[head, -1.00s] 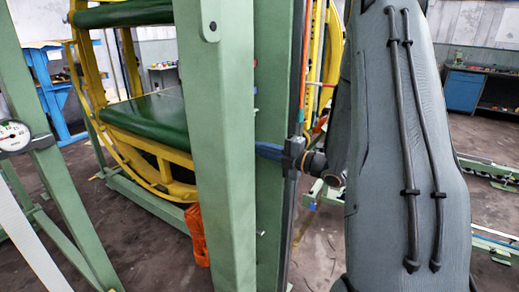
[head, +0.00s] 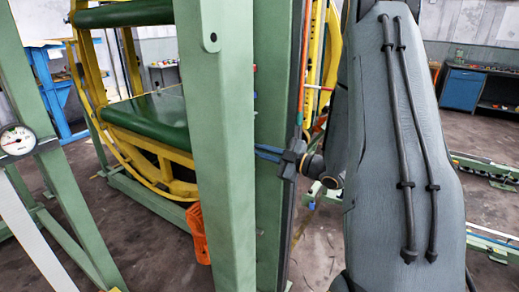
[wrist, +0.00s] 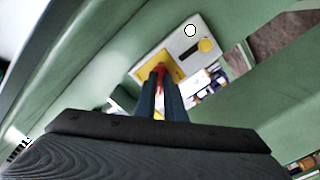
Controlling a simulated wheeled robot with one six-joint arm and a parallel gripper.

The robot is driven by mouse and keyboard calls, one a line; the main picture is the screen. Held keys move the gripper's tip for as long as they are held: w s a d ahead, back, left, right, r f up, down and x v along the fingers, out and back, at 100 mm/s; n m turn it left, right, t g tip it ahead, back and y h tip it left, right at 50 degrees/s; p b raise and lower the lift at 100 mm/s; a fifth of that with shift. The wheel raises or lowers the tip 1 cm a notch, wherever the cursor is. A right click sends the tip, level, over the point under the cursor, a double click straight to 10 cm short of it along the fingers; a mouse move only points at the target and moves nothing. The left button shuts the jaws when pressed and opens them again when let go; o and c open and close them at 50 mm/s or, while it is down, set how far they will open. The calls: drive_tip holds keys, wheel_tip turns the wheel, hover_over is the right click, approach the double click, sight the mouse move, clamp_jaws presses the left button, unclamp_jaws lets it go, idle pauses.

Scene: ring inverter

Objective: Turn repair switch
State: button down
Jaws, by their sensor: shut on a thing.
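The repair switch is a red handle (wrist: 161,72) on a yellow plate in the wrist view. The plate (wrist: 178,73) sits on a pale panel (wrist: 207,31) on green metal. My gripper (wrist: 160,86) reaches the switch with its two dark blue fingers on either side of the red handle, shut on it. The fingers cover part of the handle. In the head view my gripper (head: 268,152) points left into the green frame, and the post hides its tips. The switch does not show in the head view.
A green post (head: 215,130) stands close left of my gripper. The yellow ring (head: 160,185) with green pads stands behind it. An orange object (head: 198,232) hangs low by the post.

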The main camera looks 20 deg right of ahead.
drive_tip(key=shift+m+p, duration=1.6)
drive_tip(key=shift+m, duration=2.6)
drive_tip(key=c, duration=1.8)
unclamp_jaws()
drive_tip(key=shift+c, duration=0.2)
drive_tip(key=b+v, duration=0.2)
drive_tip(key=v, duration=0.6)
